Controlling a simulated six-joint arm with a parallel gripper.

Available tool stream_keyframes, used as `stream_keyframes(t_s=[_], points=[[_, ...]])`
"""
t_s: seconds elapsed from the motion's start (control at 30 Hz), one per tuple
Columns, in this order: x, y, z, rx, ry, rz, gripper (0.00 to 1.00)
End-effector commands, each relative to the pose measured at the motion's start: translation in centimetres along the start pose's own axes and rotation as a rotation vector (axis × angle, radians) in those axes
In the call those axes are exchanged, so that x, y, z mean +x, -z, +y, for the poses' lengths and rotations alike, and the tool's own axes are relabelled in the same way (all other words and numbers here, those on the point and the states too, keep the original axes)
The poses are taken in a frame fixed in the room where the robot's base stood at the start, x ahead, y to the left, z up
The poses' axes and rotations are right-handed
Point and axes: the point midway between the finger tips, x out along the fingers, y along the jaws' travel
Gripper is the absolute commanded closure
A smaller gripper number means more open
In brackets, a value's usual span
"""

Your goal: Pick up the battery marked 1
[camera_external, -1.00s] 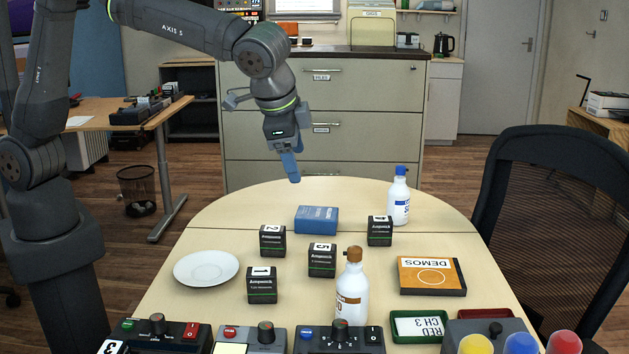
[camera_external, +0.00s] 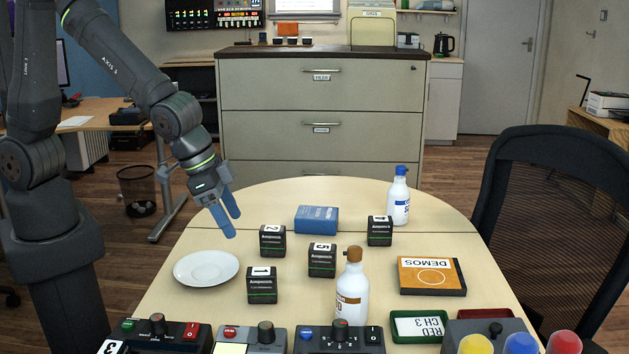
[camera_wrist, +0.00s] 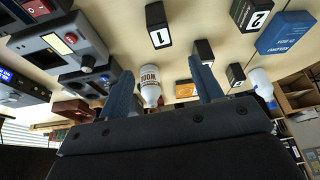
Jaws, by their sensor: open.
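The battery marked 1 (camera_external: 262,288) is a black block with a white label on top, standing upright on the table right of the white plate. In the wrist view the battery marked 1 (camera_wrist: 158,27) is at the top centre, beyond the fingertips. My gripper (camera_external: 229,226) is open and empty, above the table's left back part, behind and left of the battery. Its two blue fingers also show in the wrist view (camera_wrist: 164,75). Similar batteries marked 2 (camera_external: 272,241) and 5 (camera_external: 321,261) stand behind and to the right; another (camera_external: 379,231) stands farther right.
A white plate (camera_external: 206,268) lies left of the battery. A brown-capped bottle (camera_external: 351,295) stands to the right, with control boxes (camera_external: 339,341) along the front. A blue box (camera_external: 317,219), blue-capped bottle (camera_external: 398,203) and orange DEMOS box (camera_external: 431,277) are farther off.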

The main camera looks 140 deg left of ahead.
Motion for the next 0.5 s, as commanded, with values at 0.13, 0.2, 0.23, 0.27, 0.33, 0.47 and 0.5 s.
stream_keyframes(t_s=[0.13,0.2,0.23,0.27,0.33,0.47,0.5], points=[[1.1,-0.4,0.0,-0.007,-0.006,0.002,0.40],[2.1,-0.4,0.0,-0.007,-0.005,0.000,0.40],[2.6,-0.4,0.0,-0.006,-0.005,0.000,0.40],[3.1,-0.4,0.0,-0.006,-0.005,0.000,0.40],[4.1,-0.4,0.0,-0.006,-0.005,0.000,0.40],[6.1,-0.3,0.0,-0.006,-0.005,0.001,0.40],[6.7,-0.4,0.0,-0.006,-0.005,0.000,0.40]])
